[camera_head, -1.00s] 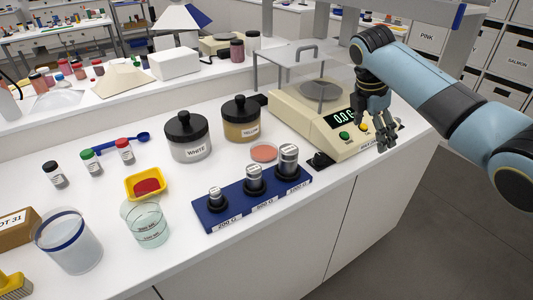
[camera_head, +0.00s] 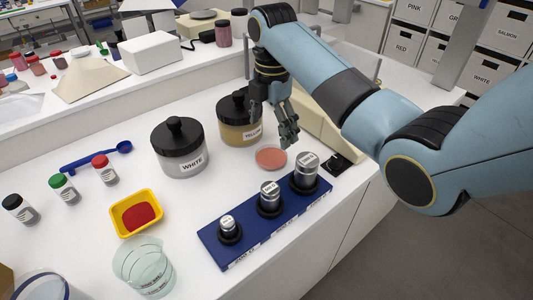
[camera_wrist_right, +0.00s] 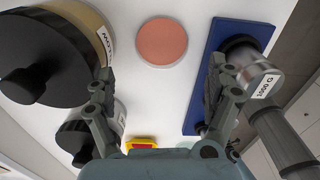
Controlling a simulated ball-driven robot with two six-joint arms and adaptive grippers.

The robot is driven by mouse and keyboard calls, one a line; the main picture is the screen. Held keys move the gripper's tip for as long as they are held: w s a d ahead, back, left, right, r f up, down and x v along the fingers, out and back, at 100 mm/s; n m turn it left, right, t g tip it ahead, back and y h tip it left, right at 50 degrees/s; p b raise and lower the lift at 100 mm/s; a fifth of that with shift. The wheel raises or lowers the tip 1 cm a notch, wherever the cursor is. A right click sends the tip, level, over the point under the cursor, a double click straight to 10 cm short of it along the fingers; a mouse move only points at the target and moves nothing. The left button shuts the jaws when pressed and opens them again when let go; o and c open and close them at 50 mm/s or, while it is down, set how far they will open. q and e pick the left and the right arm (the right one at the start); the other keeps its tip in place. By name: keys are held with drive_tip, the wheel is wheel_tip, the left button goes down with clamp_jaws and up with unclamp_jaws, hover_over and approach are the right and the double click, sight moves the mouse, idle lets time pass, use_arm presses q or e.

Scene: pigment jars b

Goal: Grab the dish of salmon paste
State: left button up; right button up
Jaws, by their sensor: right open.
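The dish of salmon paste (camera_head: 270,158) is a small round shallow dish with pinkish-orange content on the white bench, between the yellow jar and the blue weight block. It also shows in the right wrist view (camera_wrist_right: 162,42), at the top between and beyond the fingers, untouched. My right gripper (camera_head: 272,128) is open and empty, pointing down above and just behind the dish. Its spread fingers also show in the right wrist view (camera_wrist_right: 165,85). My left gripper is not in view.
The yellow jar (camera_head: 240,133) stands close left of the gripper, the white jar (camera_head: 182,160) further left. The blue block (camera_head: 245,240) with several metal weights lies in front of the dish. A yellow tray of red powder (camera_head: 122,228) and a glass beaker (camera_head: 145,268) stand front left.

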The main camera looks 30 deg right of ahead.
sight(274, 157)
drive_tip(key=shift+s+f, duration=0.2)
drive_tip(key=shift+f, duration=0.85)
drive_tip(key=shift+d+f, duration=0.1)
drive_tip(key=shift+f, duration=0.25)
drive_tip(key=f, duration=0.5)
drive_tip(key=shift+w+d+p, duration=0.1)
drive_tip(key=shift+d+p, duration=0.2)
drive_tip(key=c, duration=1)
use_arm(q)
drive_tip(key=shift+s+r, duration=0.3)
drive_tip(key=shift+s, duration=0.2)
use_arm(e)
drive_tip(key=shift+o, duration=0.2)
drive_tip(key=shift+r, duration=0.15)
